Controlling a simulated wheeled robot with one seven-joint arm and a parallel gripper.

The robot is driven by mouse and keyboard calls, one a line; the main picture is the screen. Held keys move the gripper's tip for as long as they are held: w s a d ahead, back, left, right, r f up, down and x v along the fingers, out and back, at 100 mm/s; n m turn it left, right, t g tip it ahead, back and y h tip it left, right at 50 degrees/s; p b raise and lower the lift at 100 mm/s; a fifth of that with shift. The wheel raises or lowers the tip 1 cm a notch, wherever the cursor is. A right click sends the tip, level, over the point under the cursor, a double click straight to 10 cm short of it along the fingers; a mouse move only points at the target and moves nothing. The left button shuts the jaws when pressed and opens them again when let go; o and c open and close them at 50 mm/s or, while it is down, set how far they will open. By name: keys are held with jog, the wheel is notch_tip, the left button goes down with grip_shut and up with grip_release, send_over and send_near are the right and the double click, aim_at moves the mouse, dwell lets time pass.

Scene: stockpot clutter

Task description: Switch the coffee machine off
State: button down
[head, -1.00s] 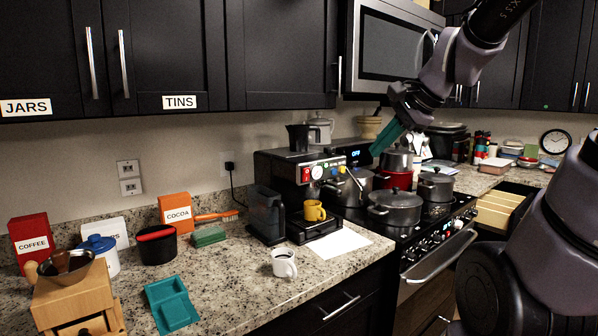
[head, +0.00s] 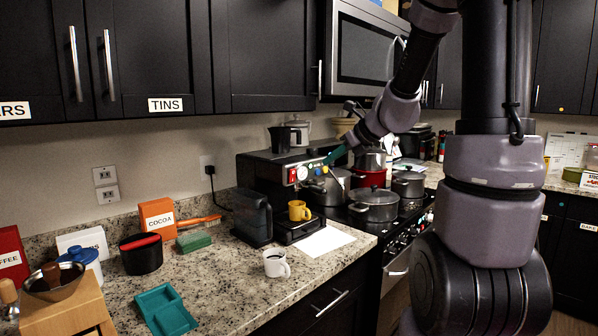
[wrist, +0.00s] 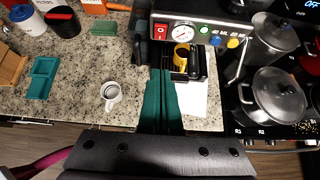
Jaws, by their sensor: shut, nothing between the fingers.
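The black coffee machine (head: 262,185) stands on the granite counter beside the stove. Its front panel carries a red switch (head: 292,175), a white dial and small coloured buttons; the red switch also shows in the wrist view (wrist: 161,30). A yellow cup (head: 299,210) sits on its drip tray. My gripper (head: 338,155) has teal fingers and is in the air at the panel's right end in the head view; I cannot tell if it touches. In the wrist view its fingers (wrist: 161,75) are together and empty, pointing toward the panel below the red switch.
Pots (head: 374,205) stand on the stove right of the machine. A white mug (head: 276,264) and a white sheet (head: 322,242) lie before it. The front counter is partly clear.

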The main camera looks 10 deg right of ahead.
send_near(293, 169)
jog(key=shift+w+a+f, duration=0.4)
jog(key=shift+w+f, duration=0.2)
jog(key=shift+f, duration=0.35)
jog(key=shift+w+a+f, duration=0.45)
jog(key=shift+w+f, duration=0.2)
jog(key=shift+f, duration=0.3)
jog(key=shift+w+a+f, duration=0.4)
jog(key=shift+w+f, duration=0.2)
jog(key=shift+f, duration=0.35)
jog(key=shift+w+a+r, duration=0.15)
jog(key=shift+w+a, duration=0.05)
jog(key=shift+w, duration=0.1)
jog(key=shift+r, duration=0.8)
